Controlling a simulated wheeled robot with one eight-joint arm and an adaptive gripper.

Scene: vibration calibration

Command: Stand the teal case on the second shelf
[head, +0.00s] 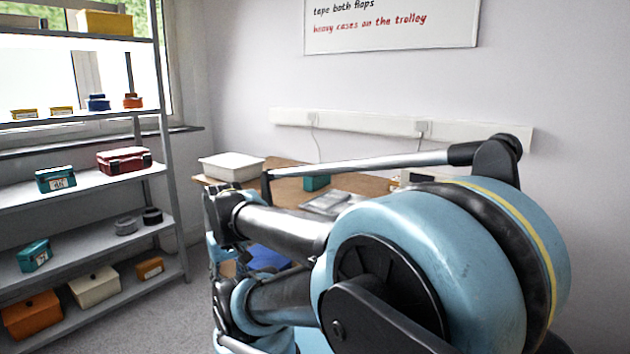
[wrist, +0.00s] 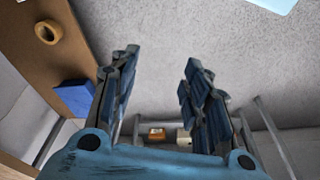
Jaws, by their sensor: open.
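Teal cases show in several places in the head view. One with a white label (head: 56,179) stands on a middle shelf beside a red case. Another, tilted in view (head: 34,256), is on the shelf below it. A teal item (head: 316,182) sits on the wooden table, partly behind my arm. I cannot tell which one the task means. The grey shelf rack (head: 172,190) stands at the left. My gripper (wrist: 158,82) is open in the wrist view, with nothing between its fingers. In the head view my arm largely hides it.
A red case (head: 124,160) and tape rolls (head: 126,226) occupy the shelves. Orange (head: 32,315) and cream (head: 95,286) boxes fill the lowest. The wooden table (head: 225,182) holds a white box (head: 231,167). A blue block (wrist: 75,97) and tan ring (wrist: 47,32) show in the wrist view.

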